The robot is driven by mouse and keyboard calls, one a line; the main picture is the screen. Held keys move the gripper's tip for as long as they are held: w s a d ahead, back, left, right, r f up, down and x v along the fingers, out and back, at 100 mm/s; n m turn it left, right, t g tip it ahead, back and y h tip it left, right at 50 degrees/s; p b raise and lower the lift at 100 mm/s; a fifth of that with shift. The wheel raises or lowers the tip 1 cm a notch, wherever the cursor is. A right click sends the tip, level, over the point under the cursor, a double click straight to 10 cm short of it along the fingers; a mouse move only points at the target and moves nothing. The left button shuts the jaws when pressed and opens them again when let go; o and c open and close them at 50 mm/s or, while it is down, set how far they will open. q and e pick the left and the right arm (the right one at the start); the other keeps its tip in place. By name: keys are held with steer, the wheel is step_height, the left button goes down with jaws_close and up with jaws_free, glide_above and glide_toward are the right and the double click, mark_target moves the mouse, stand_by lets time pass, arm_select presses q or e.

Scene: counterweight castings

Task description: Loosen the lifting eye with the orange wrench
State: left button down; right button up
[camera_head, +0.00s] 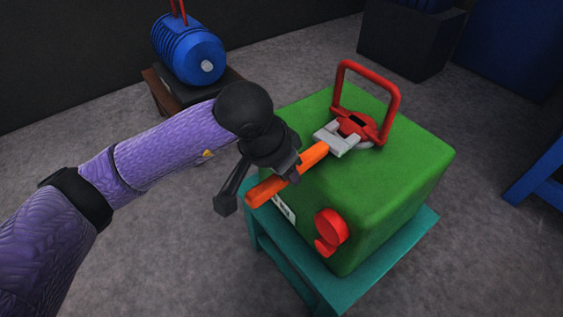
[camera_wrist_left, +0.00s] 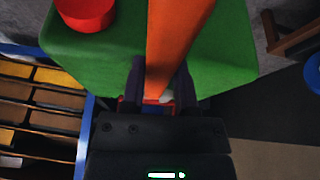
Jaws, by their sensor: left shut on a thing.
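The orange wrench (camera_head: 313,157) lies over the top of a green casting (camera_head: 410,160). Its grey open jaw (camera_head: 338,138) is at the base of the red lifting eye (camera_head: 391,97), seemingly around the red hub, though the exact fit is too small to tell. My left gripper (camera_head: 283,172) is shut on the wrench's orange handle near its outer end. In the left wrist view the orange handle (camera_wrist_left: 168,40) runs up between the fingers of my left gripper (camera_wrist_left: 160,85). My right gripper is not in view.
The casting stands on a teal stand (camera_head: 375,268). A red round part (camera_head: 331,227) sits on the casting's near side. A blue motor (camera_head: 188,50) rests on a low stand at the back left. A dark bin (camera_head: 405,42) and blue frame (camera_head: 540,170) are at right. Grey floor is clear between.

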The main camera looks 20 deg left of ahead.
arm_select(q)
steer(key=shift+s+d+n+t+y+p, duration=0.1)
steer(key=shift+s+d+n+y+p, duration=0.35)
steer(key=shift+d+n, duration=1.1)
steer(key=shift+s+d+n+t+y+p, duration=0.1)
steer(key=shift+s+d+n+y+p, duration=0.45)
steer(key=shift+d, duration=1.7)
steer(key=shift+s+d+n+t+y+p, duration=0.1)
steer(key=shift+s+d+n+y+p, duration=0.15)
steer(key=shift+d+n, duration=1.35)
steer(key=shift+d, duration=1.1)
steer(key=shift+w+d+n+y, duration=0.1)
steer(key=shift+d+n+y, duration=0.15)
steer(key=shift+d+n, duration=0.05)
